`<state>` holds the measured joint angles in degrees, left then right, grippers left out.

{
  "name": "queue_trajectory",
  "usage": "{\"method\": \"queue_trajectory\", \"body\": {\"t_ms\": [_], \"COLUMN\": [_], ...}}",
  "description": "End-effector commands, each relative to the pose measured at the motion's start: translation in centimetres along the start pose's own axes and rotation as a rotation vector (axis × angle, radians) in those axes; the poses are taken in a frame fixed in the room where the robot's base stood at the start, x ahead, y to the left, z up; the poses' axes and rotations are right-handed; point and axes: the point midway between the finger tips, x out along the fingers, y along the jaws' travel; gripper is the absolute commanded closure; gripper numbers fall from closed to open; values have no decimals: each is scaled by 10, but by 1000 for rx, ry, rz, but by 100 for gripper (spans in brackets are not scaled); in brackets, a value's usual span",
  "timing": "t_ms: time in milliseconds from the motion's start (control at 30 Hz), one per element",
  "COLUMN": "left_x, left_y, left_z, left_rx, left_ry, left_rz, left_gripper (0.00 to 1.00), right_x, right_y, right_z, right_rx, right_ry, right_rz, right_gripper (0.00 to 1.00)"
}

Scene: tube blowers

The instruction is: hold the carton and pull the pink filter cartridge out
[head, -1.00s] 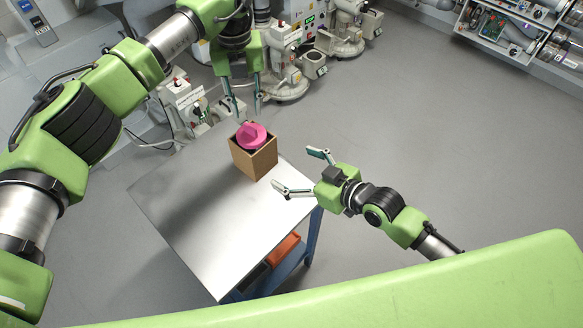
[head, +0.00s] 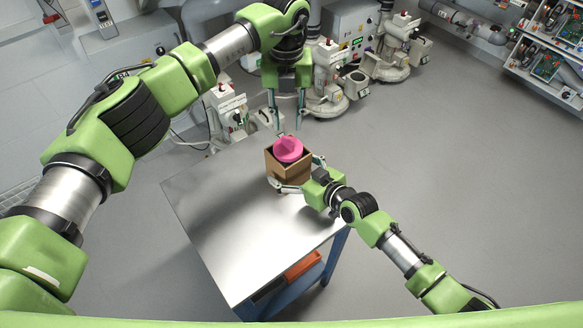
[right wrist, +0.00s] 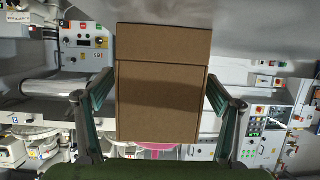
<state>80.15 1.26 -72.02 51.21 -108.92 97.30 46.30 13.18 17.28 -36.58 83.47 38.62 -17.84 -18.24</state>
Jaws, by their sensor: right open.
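The brown carton (head: 283,171) stands on the far corner of the metal table. The pink filter cartridge (head: 288,150) sits in its open top, with its upper part showing. My left gripper (head: 287,125) hangs fingers down above the carton, its fingers apart and empty. My right gripper (head: 297,175) is at the carton, open, with one finger on either side of it. In the right wrist view the carton (right wrist: 160,100) fills the space between the two open fingers (right wrist: 160,112), with gaps at both sides. A strip of the cartridge (right wrist: 157,147) shows past the carton's edge.
The metal table (head: 230,235) is bare apart from the carton. An orange bin (head: 303,266) is under the tabletop. White-grey machines (head: 328,85) stand on the floor behind the table. Open floor (head: 460,180) lies to the right.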

Motion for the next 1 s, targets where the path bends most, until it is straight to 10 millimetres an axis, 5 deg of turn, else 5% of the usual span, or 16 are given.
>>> {"method": "queue_trajectory", "body": {"t_ms": [367, 533, 600, 633, 733, 1000], "left_x": [0, 0, 0, 0, 0, 0], "left_y": [0, 0, 0, 0, 0, 0], "left_z": [0, 0, 0, 0, 0, 0], "left_rx": [0, 0, 0, 0, 0, 0], "left_ry": [0, 0, 0, 0, 0, 0], "left_rz": [0, 0, 0, 0, 0, 0], "left_gripper": [72, 72, 72, 72, 72, 72], "right_x": [5, 5, 5, 5, 5, 5], "right_y": [0, 0, 0, 0, 0, 0], "right_z": [0, 0, 0, 0, 0, 1], "right_rx": [-1, -1, -1, -1, 0, 0], "right_ry": [0, -1, -1, -1, -1, -1], "right_rz": [0, 0, 0, 0, 0, 0], "right_gripper": [15, 57, 57, 41, 63, 63]}}
